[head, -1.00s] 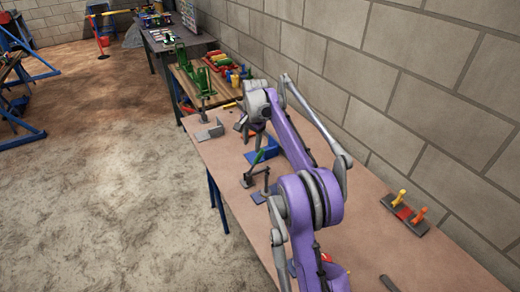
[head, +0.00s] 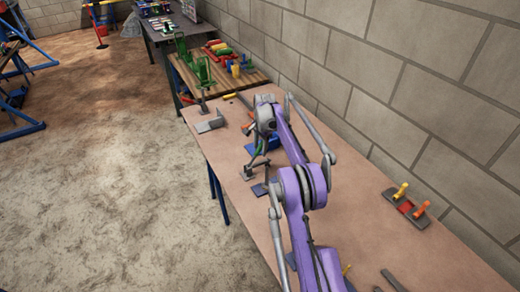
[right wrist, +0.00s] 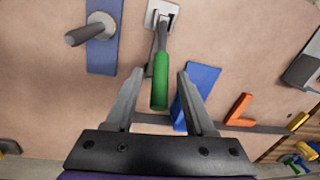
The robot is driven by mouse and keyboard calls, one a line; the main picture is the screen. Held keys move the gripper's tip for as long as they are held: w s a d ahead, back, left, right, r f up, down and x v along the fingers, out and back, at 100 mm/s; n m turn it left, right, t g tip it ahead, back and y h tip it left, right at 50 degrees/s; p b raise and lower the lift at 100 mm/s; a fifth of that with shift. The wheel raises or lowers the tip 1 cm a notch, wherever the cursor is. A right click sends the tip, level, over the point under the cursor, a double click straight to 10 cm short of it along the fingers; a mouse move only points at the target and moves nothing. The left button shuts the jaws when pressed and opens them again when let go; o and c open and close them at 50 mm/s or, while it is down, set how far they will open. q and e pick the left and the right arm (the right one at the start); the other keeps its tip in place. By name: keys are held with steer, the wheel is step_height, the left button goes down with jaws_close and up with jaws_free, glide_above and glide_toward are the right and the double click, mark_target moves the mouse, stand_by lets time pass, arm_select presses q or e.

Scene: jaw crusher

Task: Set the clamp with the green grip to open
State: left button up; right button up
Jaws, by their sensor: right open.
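The clamp's green grip (right wrist: 160,82) points toward my right gripper in the right wrist view. Its metal lever runs back to a pale base plate (right wrist: 163,14). My right gripper (right wrist: 159,92) is open, with one finger on each side of the green grip and gaps visible on both sides. In the head view my right gripper (head: 262,140) is over the clamp and largely hides it. The clamp's base (head: 250,172) shows below on the bench. My left gripper is not in view.
A blue plate with a grey post (right wrist: 103,48) stands beside the clamp. A blue block (right wrist: 197,88) and an orange piece (right wrist: 239,108) lie on the other side. A grey angled bracket (head: 210,123) and a plate with yellow and orange grips (head: 407,206) are on the bench (head: 350,215).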

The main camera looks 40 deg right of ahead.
steer(key=shift+f, duration=0.5)
jaws_close()
stand_by(1.2)
